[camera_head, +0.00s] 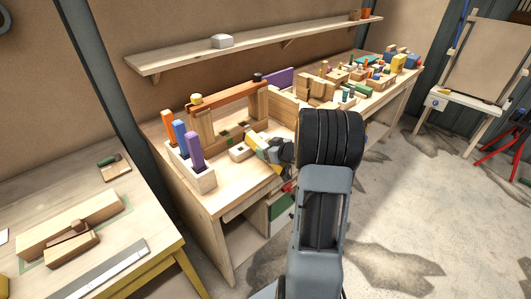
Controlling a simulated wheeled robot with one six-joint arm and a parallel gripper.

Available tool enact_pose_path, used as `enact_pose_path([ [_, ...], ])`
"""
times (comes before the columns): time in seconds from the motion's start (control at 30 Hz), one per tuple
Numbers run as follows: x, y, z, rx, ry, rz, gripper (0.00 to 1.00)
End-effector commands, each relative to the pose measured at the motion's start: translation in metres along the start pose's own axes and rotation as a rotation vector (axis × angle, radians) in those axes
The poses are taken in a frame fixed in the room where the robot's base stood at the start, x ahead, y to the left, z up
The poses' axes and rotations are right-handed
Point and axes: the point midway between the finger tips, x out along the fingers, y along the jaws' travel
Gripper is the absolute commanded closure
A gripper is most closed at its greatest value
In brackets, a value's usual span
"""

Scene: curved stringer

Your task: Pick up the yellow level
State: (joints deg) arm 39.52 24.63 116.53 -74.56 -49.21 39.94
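My arm rises from the bottom centre, and its dark ribbed joint covers part of the workbench. My gripper (275,152) is the small grey and black end left of that joint, over the front of the workbench (228,200). Its fingers are too small and overlapped to tell open from shut. A narrow yellow piece (251,139) shows right at the gripper, beside a pale wooden block (240,152). It may be the yellow level, but I cannot tell for sure, nor whether the gripper touches it.
A wooden holder (204,184) with orange, blue and purple upright pieces stands at the bench's left end. A wooden frame (205,128) with a reddish top bar stands behind. Several blocks crowd the bench's far end. A table (100,200) with wooden tools stands left.

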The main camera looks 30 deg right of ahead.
Motion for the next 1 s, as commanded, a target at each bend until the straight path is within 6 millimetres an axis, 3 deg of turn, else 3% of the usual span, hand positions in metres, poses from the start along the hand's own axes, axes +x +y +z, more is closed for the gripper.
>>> enact_pose_path([
  [0.07, 0.0, 0.0, 0.0, 0.0, 0.0, 0.0, 0.47],
  [0.6, 0.0, 0.0, -0.001, -0.001, 0.001, 0.0, 0.98],
  [1.0, -0.006, 0.0, -0.014, -0.003, 0.002, 0.0, 0.98],
])
